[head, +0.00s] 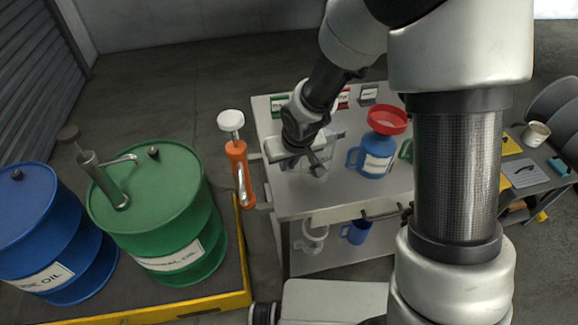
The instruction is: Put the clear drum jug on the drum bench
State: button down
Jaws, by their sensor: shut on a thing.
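A clear jug (316,168) is at the left part of a steel bench top (310,202), partly hidden by my gripper. My gripper (312,160) reaches down from above and is shut on the clear jug near its upper part. The jug looks upright; I cannot tell whether its base touches the top. The steel bench stands right of the drums and has a lower shelf; no label shows whether it is the drum bench.
A blue jug (374,160) with a red funnel (387,120) stands right of the clear jug. An orange hand pump (239,165) is at the bench's left side. Green (165,190) and blue (38,225) drums stand on a yellow-edged platform. My arm hides the bench's right part.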

jog(key=shift+f, duration=0.6)
jog(key=shift+f, duration=0.2)
jog(key=c, duration=1.9)
grip_release()
jog(key=shift+o, duration=0.2)
jog(key=shift+r, duration=0.55)
jog(key=p+v, duration=0.3)
jog(key=v, duration=0.8)
jog(key=shift+s+r, duration=0.2)
